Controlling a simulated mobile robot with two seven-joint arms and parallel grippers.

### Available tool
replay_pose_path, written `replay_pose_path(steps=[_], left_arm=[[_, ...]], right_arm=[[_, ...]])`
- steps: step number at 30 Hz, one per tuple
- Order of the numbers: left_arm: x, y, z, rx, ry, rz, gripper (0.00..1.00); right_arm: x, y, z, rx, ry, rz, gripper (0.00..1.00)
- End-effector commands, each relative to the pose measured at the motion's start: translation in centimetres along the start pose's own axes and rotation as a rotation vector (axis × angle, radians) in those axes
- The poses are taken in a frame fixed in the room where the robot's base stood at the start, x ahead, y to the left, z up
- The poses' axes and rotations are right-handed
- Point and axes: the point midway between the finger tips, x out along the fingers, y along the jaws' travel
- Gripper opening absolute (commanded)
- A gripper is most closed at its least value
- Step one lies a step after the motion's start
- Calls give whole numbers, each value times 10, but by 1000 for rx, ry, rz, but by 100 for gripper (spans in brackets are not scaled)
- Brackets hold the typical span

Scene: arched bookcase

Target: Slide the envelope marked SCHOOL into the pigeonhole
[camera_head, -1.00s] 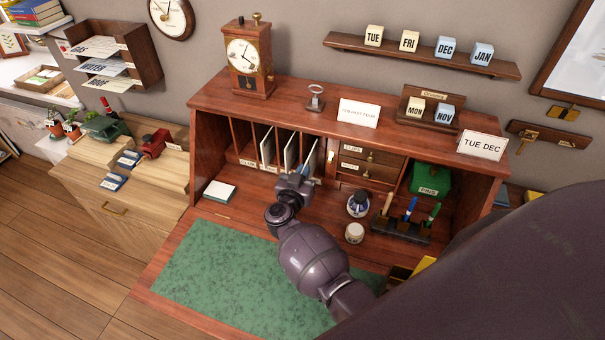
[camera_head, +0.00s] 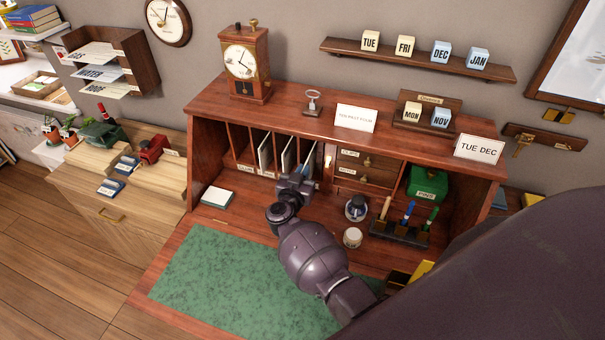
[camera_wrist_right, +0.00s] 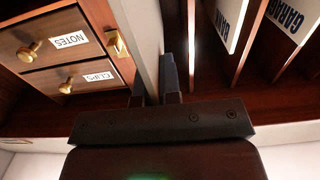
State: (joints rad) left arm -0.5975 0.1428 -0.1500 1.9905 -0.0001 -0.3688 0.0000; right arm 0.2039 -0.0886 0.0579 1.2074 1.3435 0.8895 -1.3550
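My right gripper (camera_head: 297,182) is at the front of the pigeonhole row, just left of the small drawers. In the right wrist view its two fingers (camera_wrist_right: 152,88) stand on either side of a thin pale panel, seen nearly edge-on. This looks like the held envelope (camera_wrist_right: 146,45), reaching into the slot beside the drawers; no SCHOOL mark is readable on it. Its far end is hidden in the slot. The pigeonholes (camera_head: 232,137) have upright wooden dividers, and two other pale envelopes (camera_head: 265,153) (camera_head: 288,153) stand further left. My left gripper is out of view.
The NOTES and CLIPS drawers (camera_wrist_right: 65,50) have brass knobs close beside the fingers. An ink bottle (camera_head: 356,208), a white jar (camera_head: 352,237) and a pen stand (camera_head: 400,232) stand to the right. A green mat (camera_head: 225,275) covers clear desk in front.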

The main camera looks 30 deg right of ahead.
Motion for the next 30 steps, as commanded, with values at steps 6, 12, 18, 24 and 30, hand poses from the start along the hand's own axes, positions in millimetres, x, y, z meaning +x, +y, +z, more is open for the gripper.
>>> replay_pose_path(steps=[6,12,18,24,30], left_arm=[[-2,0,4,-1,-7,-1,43],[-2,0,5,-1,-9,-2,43],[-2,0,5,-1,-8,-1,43],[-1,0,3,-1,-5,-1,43],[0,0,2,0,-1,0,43]], right_arm=[[5,0,0,0,0,-1,0],[9,-1,0,1,1,-1,0],[13,0,-1,1,1,-1,0],[17,0,0,0,0,0,0],[21,0,0,0,0,0,0]])
